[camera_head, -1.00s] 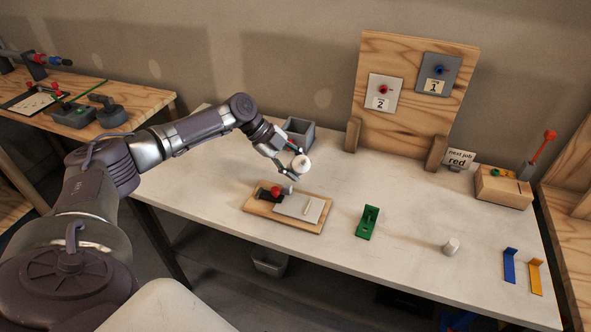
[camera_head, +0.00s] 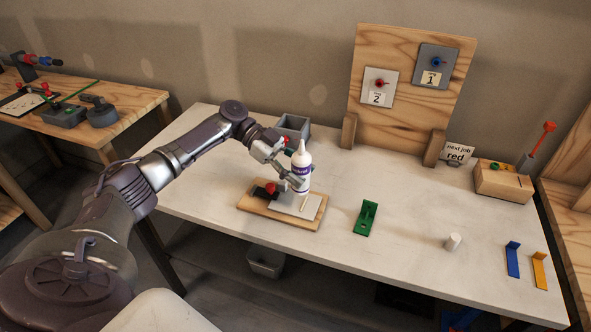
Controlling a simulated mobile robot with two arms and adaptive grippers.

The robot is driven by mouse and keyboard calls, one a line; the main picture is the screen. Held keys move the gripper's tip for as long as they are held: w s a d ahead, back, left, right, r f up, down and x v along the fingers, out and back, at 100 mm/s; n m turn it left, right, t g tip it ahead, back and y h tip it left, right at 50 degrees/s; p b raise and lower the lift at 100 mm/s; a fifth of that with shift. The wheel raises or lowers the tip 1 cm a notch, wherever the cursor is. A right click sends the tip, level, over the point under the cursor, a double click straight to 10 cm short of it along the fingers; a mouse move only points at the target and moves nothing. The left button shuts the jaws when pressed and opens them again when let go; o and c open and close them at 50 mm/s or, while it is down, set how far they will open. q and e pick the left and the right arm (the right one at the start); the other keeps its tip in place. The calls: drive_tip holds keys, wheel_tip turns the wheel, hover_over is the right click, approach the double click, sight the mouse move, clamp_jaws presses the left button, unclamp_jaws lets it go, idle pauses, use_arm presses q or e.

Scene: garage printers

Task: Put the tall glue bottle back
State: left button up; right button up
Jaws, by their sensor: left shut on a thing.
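The tall glue bottle (camera_head: 302,161) is white with a purple label and a pointed nozzle, and it is upright. My left gripper (camera_head: 296,167) is shut on it from the left, with its fingers at the bottle's body. The bottle's base shows over the back part of a wooden board with a grey plate (camera_head: 287,206). I cannot tell whether the base touches the plate. A red knob on a dark block (camera_head: 266,188) is just left of the bottle. My right gripper is not in view.
A grey bin (camera_head: 294,126) stands behind the gripper. A green bracket (camera_head: 366,217), a white cylinder (camera_head: 453,242), and blue (camera_head: 512,259) and yellow brackets (camera_head: 540,270) are to the right. A wooden panel (camera_head: 410,97) stands at the back. The table's middle is mostly clear.

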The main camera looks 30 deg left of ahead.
use_arm(q)
drive_tip(key=shift+s+d+r, duration=0.15)
drive_tip(key=shift+s, duration=0.05)
drive_tip(key=shift+d, duration=0.1)
